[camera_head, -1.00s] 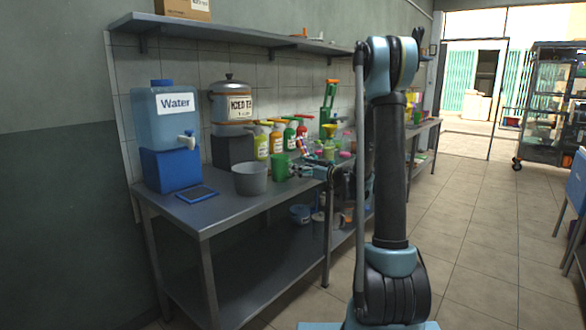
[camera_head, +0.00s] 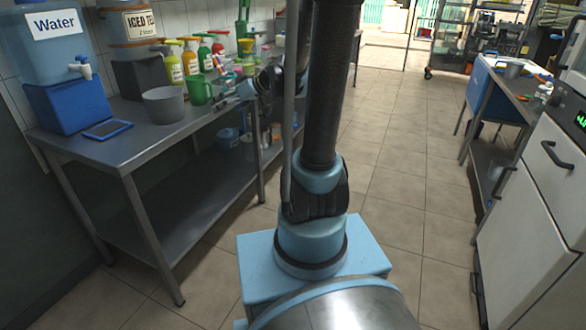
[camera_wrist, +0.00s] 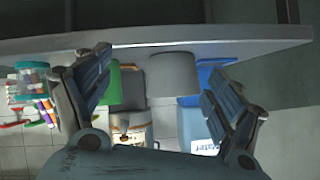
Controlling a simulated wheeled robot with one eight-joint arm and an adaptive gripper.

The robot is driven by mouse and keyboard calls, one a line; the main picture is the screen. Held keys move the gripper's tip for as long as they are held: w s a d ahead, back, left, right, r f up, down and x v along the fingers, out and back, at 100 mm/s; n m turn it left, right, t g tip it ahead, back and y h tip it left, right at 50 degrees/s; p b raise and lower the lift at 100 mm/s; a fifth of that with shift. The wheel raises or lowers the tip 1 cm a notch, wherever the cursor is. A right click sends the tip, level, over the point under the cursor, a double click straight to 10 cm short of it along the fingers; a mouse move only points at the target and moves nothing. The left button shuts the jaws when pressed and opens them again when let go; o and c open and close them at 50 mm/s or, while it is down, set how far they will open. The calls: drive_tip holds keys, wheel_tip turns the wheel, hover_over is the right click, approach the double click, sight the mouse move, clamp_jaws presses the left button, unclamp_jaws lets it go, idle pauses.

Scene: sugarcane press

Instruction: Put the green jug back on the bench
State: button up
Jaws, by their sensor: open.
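The green jug (camera_head: 198,90) stands upright on the metal bench (camera_head: 150,142), just right of a grey bucket (camera_head: 163,105). My gripper (camera_head: 228,98) is just right of the jug in the head view, low over the bench's front edge. In the wrist view, which is upside down, its two fingers (camera_wrist: 168,92) are spread wide with nothing between them. The jug (camera_wrist: 124,84) shows there beside the left finger, which covers part of it. The bucket (camera_wrist: 174,75) shows between the fingers. I cannot tell whether a finger touches the jug.
A water dispenser (camera_head: 50,40) on a blue stand (camera_head: 68,104), a blue tablet (camera_head: 107,129) and an iced tea dispenser (camera_head: 130,24) are on the bench. Several pump bottles (camera_head: 190,60) stand behind the jug. The floor (camera_head: 400,150) to the right is clear.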

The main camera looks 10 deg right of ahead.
drive_tip(key=s+d+f+m+g+h, duration=0.1)
drive_tip(key=s+d+f+m+h, duration=0.1)
drive_tip(key=s+d, duration=0.3)
drive_tip(key=s+d+f+m+g+h, duration=0.1)
drive_tip(key=s+d+f+m+h, duration=0.2)
drive_tip(key=s, duration=1)
drive_tip(key=s+d+f+m+g+h, duration=0.2)
drive_tip(key=s+d+f+h, duration=0.2)
drive_tip(key=s+d, duration=0.5)
wheel_tip(320, 180, down, 2)
drive_tip(key=shift+s+f+m+h, duration=0.15)
drive_tip(key=shift+s+m+h, duration=0.25)
drive_tip(key=shift+s, duration=0.2)
